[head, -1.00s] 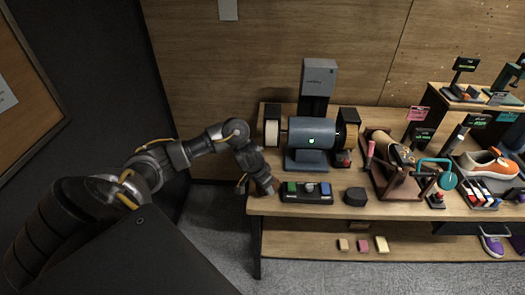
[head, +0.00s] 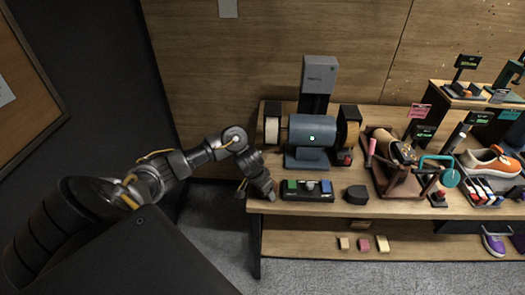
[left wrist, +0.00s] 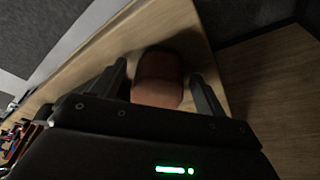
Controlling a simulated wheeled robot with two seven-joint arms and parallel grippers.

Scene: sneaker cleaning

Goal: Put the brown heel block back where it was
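The brown heel block (left wrist: 158,78) is a rounded brown piece between the two fingers of my left gripper (left wrist: 160,88) in the left wrist view. A narrow gap shows on each side of it, so the fingers look open around it. Wooden tabletop shows beyond and around the block; whether it rests on it is hard to tell. In the head view my left gripper (head: 270,192) is low at the table's front left corner, and the block is mostly hidden there. My right gripper is not in view.
A blue polishing machine (head: 312,138) stands behind. The lower shelf (head: 300,245) holds small blocks. The table (head: 390,211) ends beside my gripper.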

